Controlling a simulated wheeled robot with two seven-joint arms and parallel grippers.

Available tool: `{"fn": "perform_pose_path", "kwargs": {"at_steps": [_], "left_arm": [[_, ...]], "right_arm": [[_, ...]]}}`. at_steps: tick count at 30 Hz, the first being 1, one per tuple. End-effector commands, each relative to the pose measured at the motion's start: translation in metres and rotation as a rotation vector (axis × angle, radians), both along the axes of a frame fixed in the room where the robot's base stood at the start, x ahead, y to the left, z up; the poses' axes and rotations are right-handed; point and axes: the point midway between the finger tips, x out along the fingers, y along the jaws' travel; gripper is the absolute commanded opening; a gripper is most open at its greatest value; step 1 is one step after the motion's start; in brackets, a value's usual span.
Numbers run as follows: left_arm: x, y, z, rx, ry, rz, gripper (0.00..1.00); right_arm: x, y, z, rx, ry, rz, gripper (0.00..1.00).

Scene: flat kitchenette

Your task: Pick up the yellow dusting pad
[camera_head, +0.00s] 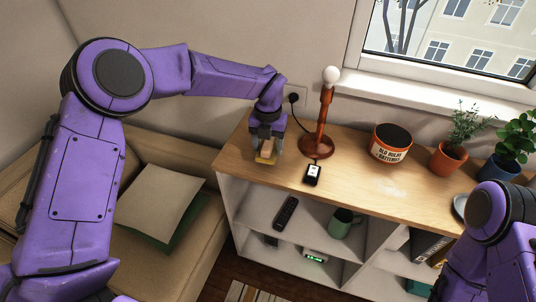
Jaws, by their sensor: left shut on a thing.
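The yellow dusting pad (265,159) is at the left end of the wooden shelf top, under my left gripper (266,150). My left gripper points down and is shut on the pad, hiding much of it. I cannot tell whether the pad still touches the wood. My right arm shows at the lower right, but its gripper is out of the picture.
A lamp with a bare bulb (322,115) stands close right of my left gripper, with a small black device (313,174) before it. A labelled tin (390,144) and potted plants (448,158) stand further right. A sofa cushion (161,205) lies left.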

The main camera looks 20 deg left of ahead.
Motion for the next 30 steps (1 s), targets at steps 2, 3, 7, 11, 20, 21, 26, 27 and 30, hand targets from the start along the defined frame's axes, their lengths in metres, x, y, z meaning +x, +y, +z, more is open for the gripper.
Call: {"fn": "perform_pose_path", "kwargs": {"at_steps": [2, 3, 7, 11, 20, 21, 26, 27, 30], "left_arm": [[-0.016, -0.003, 0.015, -0.004, -0.004, -0.002, 0.32], [-0.025, -0.003, 0.027, -0.004, -0.005, -0.002, 0.32], [-0.058, -0.008, 0.059, -0.003, -0.003, -0.003, 0.32], [-0.096, -0.013, 0.075, -0.001, -0.003, -0.003, 0.32], [-0.137, -0.02, 0.096, 0.0, 0.0, -0.001, 0.32], [-0.138, -0.02, 0.097, 0.001, 0.0, 0.0, 0.32], [-0.139, -0.02, 0.098, 0.001, 0.001, 0.0, 0.32], [-0.139, -0.02, 0.098, 0.001, 0.001, 0.0, 0.32], [-0.139, -0.02, 0.098, 0.001, 0.001, 0.0, 0.4]], "right_arm": [[0.0, 0.0, -0.012, 0.0, 0.0, 0.0, 0.76], [0.0, 0.0, -0.016, 0.0, 0.0, 0.0, 0.76], [0.0, 0.0, -0.029, 0.0, 0.0, 0.0, 0.76], [0.0, 0.0, -0.042, 0.0, 0.0, 0.0, 0.76], [0.0, 0.0, -0.05, 0.0, 0.0, 0.0, 0.76], [0.0, 0.0, -0.05, 0.0, 0.0, 0.0, 0.76], [0.0, 0.0, -0.049, 0.0, 0.0, 0.0, 0.76], [0.0, 0.0, -0.049, 0.0, 0.0, 0.0, 0.76], [0.0, 0.0, -0.049, 0.0, 0.0, 0.0, 0.76]]}}
